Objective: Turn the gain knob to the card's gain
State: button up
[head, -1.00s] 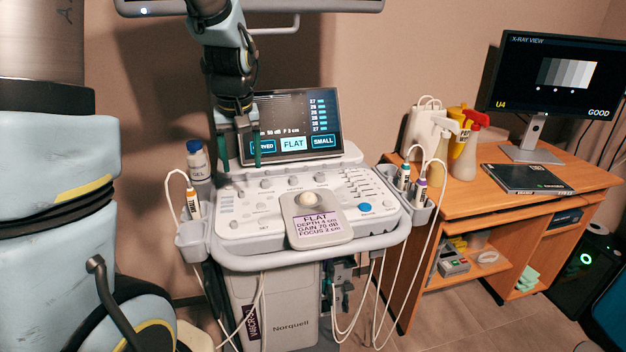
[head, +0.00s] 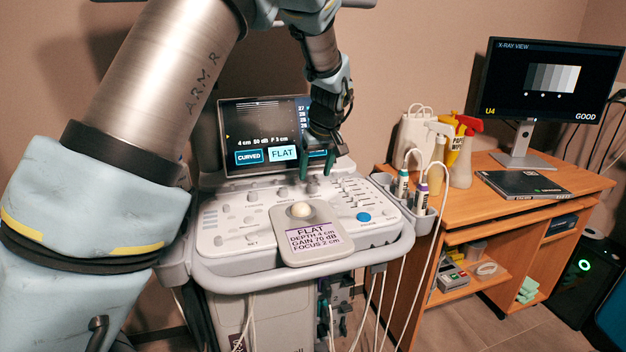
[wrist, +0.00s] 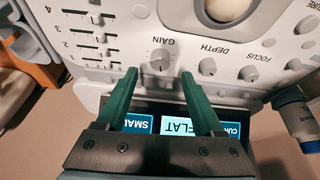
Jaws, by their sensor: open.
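The gain knob (wrist: 160,60) is a small pale dial under the GAIN label in the wrist view, where the panel appears upside down. My gripper (wrist: 159,75) is open, its two green fingers spread to either side of the knob and short of it in the picture. In the head view my gripper (head: 317,175) hangs over the back of the console panel, hiding part of it. The card (head: 316,240) lies on the panel front and reads FLAT, depth 4 cm, gain 70 dB, focus 2 cm. The screen (head: 262,137) shows small settings, with a dB value too small to read surely.
The DEPTH knob (wrist: 207,67) and FOCUS knob (wrist: 248,73) sit beside the gain knob. Sliders (wrist: 88,45) stand on its other side. A trackball (head: 300,210) is behind the card. Probes (head: 421,196) hang at the console's right, near a wooden desk (head: 464,212).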

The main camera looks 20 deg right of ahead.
aim_at(312, 184)
jog(key=shift+x, duration=2.2)
grip_shut()
